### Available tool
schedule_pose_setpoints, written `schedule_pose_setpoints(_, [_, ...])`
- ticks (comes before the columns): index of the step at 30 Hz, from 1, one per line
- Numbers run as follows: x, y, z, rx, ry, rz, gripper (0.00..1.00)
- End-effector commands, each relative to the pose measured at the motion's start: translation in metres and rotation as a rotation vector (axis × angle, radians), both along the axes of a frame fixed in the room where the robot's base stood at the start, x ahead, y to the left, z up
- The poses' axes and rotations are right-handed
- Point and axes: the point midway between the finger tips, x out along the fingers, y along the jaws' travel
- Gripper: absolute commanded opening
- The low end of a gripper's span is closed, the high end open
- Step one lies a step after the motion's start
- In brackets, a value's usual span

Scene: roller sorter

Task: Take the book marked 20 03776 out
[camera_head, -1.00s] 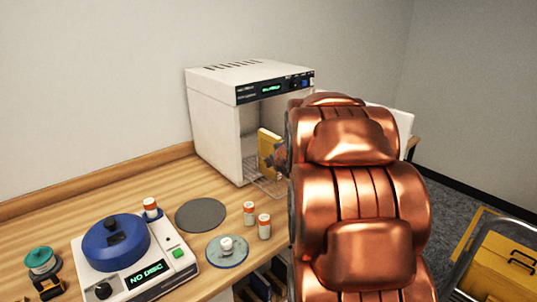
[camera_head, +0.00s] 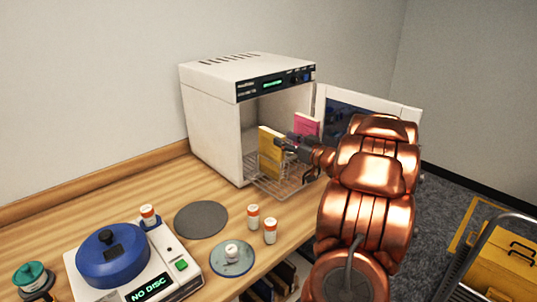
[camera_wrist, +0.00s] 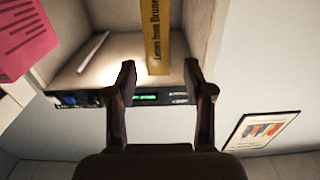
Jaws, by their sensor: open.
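A yellow book (camera_head: 270,158) stands upright on the wire rack at the mouth of a white cabinet (camera_head: 215,125). In the wrist view the yellow book (camera_wrist: 156,35) shows a spine reading "Letters from Brune…". A pink book (camera_head: 307,124) stands farther right, partly behind my gripper; it shows at the upper left of the wrist view (camera_wrist: 24,38). I cannot read 20 03776 on either book. My gripper (camera_head: 287,143) is open at the yellow book's right edge. In the wrist view its fingertips (camera_wrist: 160,70) are apart, with the book's end between or just beyond them; contact is unclear.
The cabinet door (camera_head: 345,105) stands open at the right, behind my arm. Orange-and-white bottles (camera_head: 253,217), a grey disc (camera_head: 201,220) and a blue-topped device (camera_head: 112,258) stand on the wooden counter (camera_head: 140,195). A yellow case (camera_head: 510,255) is at the lower right.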

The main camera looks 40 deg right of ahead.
Motion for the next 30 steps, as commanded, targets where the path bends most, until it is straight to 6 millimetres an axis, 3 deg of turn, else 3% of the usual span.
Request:
schedule_pose_setpoints(11, [0.026, -0.006, 0.002, 0.0, -0.003, -0.011, 0.52])
schedule_pose_setpoints(21, [0.066, -0.003, 0.0, 0.0, 0.0, -0.009, 0.52])
schedule_pose_setpoints(30, [0.071, -0.003, -0.001, 0.0, 0.0, -0.01, 0.52])
